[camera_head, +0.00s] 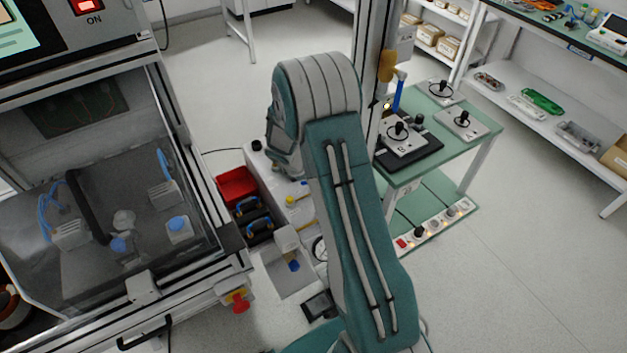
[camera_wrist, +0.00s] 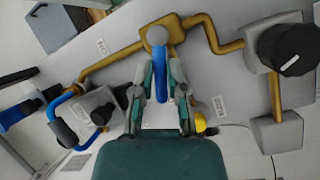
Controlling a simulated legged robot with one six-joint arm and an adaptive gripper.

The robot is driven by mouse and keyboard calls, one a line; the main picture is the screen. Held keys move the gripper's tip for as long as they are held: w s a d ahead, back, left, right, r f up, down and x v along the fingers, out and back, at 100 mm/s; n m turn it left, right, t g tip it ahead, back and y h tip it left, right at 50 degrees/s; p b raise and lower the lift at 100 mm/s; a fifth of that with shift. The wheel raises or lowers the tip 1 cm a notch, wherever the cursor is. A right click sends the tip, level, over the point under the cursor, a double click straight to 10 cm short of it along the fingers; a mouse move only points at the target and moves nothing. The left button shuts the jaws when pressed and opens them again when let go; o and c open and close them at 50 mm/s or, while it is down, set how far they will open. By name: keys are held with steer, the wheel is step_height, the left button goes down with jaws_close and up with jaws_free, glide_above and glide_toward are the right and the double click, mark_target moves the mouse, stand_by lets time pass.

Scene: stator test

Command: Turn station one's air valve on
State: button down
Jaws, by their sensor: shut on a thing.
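In the wrist view, a brass pipe (camera_wrist: 115,59) runs across a pale panel to a brass valve body (camera_wrist: 176,27) with a round grey cap. A blue valve lever (camera_wrist: 160,77) points from the cap down toward my gripper, crosswise to the pipe. My gripper (camera_wrist: 161,90) has its two fingers on either side of this lever, shut on it.
A large black knob (camera_wrist: 288,48) and a grey block (camera_wrist: 278,132) are at right. A yellow part (camera_wrist: 199,122) is close to the right finger. A green table (camera_head: 478,141) with joystick boxes stands right of my arm.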

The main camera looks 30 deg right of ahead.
steer(key=m, duration=0.1)
steer(key=w+m+g, duration=0.1)
steer(key=m, duration=0.1)
steer(key=shift+w+a+m, duration=0.1)
steer(key=shift+w+m, duration=0.2)
steer(key=m, duration=0.1)
steer(key=m+g, duration=0.1)
steer(key=shift+w+d+m+y, duration=0.3)
steer(key=shift+w+m, duration=0.1)
steer(key=m, duration=0.1)
steer(key=d+m+g, duration=0.1)
steer(key=m, duration=0.1)
steer(key=shift+w+g+y, duration=0.3)
steer(key=shift+w+y, duration=0.05)
steer(key=shift+y, duration=0.05)
steer(key=shift+w+d+m+g+y, duration=0.1)
steer(key=shift+d+m+g+y, duration=0.2)
steer(key=shift+m, duration=0.75)
steer(key=shift+w+d+m+g+y, duration=0.1)
steer(key=shift+d+m+g+y, duration=0.25)
steer(key=shift+m, duration=0.7)
steer(key=c, duration=0.7)
jaws_free()
steer(key=shift+s, duration=0.1)
